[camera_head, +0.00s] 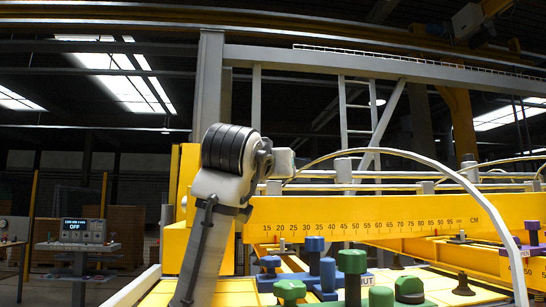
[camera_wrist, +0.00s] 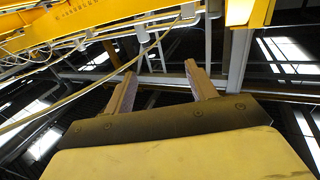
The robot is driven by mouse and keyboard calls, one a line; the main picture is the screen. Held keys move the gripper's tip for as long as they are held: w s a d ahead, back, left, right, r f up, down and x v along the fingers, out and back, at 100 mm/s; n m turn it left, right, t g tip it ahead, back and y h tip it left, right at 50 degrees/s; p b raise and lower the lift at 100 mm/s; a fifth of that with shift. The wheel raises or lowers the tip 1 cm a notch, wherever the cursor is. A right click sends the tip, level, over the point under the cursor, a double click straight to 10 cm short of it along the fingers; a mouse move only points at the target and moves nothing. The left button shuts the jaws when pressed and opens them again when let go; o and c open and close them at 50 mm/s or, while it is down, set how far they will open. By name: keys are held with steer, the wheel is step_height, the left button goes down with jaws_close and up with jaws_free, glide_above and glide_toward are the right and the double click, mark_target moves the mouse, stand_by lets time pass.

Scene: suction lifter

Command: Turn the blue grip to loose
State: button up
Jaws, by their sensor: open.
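I cannot tell which one the task means, nor read any loose marking. My gripper (camera_wrist: 162,69) is open and empty in the wrist view, its two fingers apart against the roof and the yellow beam. No blue grip shows in the wrist view. In the head view my raised arm is left of and above the grips, and the fingers are not clear.
A console with an OFF display (camera_head: 84,232) stands at the far left.

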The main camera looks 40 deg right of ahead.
steer(key=shift+r, duration=1.45)
steer(key=shift+w, duration=0.1)
